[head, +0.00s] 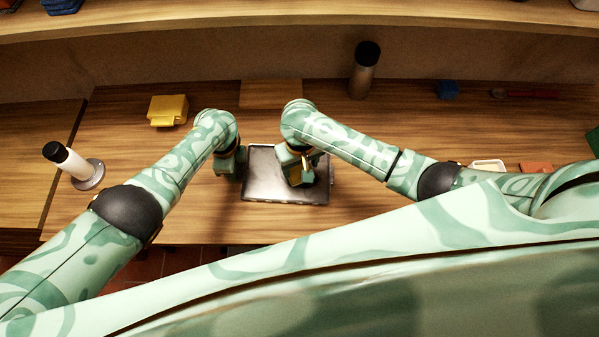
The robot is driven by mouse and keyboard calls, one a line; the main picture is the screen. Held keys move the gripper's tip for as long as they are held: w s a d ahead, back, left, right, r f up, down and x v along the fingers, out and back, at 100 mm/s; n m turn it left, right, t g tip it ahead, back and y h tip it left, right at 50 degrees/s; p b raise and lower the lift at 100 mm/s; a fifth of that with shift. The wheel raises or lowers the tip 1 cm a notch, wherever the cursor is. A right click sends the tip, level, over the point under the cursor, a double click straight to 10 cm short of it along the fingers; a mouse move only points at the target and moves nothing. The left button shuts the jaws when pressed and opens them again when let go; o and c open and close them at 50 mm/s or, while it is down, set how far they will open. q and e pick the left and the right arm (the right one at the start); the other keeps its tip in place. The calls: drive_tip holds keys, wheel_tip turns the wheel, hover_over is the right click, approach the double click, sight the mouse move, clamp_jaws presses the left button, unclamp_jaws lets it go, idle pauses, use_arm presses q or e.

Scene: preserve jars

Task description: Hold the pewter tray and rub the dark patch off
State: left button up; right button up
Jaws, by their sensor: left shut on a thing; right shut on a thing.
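The pewter tray (262,186) lies flat near the front edge of the table, grey with a dark rim. My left gripper (230,166) is shut at the tray's left edge. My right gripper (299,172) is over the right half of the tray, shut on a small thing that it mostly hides. A dark area shows on the tray around and beside the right gripper; I cannot tell how much is the dark patch and how much is shadow.
A yellow box (167,110) stands behind my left arm. A black-topped cylinder (364,70) stands at the back, another black-topped post (72,162) at left. A blue thing (447,90), a red tool (525,94), a white dish (488,166) and an orange block (537,168) lie right.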

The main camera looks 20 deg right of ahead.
drive_tip(key=shift+w+d+r, duration=0.1)
drive_tip(key=shift+d+r, duration=0.05)
drive_tip(key=shift+d, duration=0.4)
drive_tip(key=shift+w+d+r, duration=0.1)
drive_tip(key=shift+d, duration=0.45)
drive_tip(key=shift+f, duration=0.25)
drive_tip(key=shift+w+a+r, duration=0.1)
drive_tip(key=shift+w+a, duration=0.25)
drive_tip(key=shift+a, duration=0.55)
drive_tip(key=shift+w+a+r, duration=0.1)
drive_tip(key=shift+w+a, duration=0.2)
drive_tip(key=shift+a, duration=0.55)
drive_tip(key=shift+f, duration=0.15)
drive_tip(key=shift+r, duration=0.2)
drive_tip(key=shift+f, duration=0.25)
